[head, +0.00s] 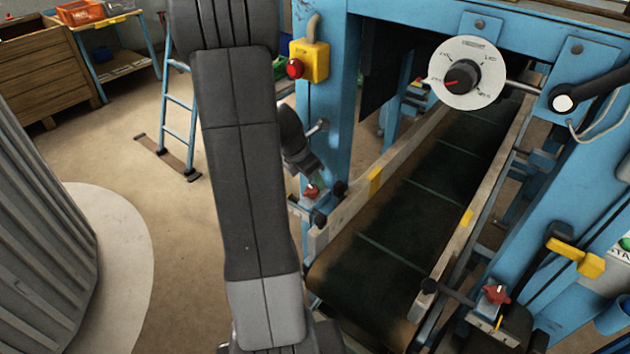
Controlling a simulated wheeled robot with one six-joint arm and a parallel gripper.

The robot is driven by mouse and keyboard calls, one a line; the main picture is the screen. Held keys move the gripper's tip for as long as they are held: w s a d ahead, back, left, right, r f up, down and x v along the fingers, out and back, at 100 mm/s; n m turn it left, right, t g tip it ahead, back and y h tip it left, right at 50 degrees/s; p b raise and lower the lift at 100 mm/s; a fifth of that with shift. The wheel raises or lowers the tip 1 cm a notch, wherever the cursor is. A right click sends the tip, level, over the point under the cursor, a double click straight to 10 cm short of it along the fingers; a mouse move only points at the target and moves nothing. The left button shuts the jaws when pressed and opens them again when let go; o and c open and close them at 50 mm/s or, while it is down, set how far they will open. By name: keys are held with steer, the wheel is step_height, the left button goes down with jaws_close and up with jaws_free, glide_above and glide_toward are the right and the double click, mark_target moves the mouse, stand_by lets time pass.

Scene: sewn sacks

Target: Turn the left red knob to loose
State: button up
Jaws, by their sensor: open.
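The left red knob (312,192) is small and sits on a bracket at the left side of the conveyor, beside the blue post. My gripper (306,168) is dark and partly hidden behind my grey arm link. It appears open, just above the left red knob, its tips pointing down toward it. I cannot tell whether they touch. A second red knob (495,293) sits on a bracket at the right side of the conveyor. The left knob's markings are too small to read.
The dark conveyor belt (400,235) runs between pale side rails. A yellow box with a red button (295,68) is on the blue post. A white dial (467,72) hangs above the belt. A yellow handle (577,257) is at right. Open floor lies left.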

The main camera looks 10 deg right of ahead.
steer(key=v, duration=1)
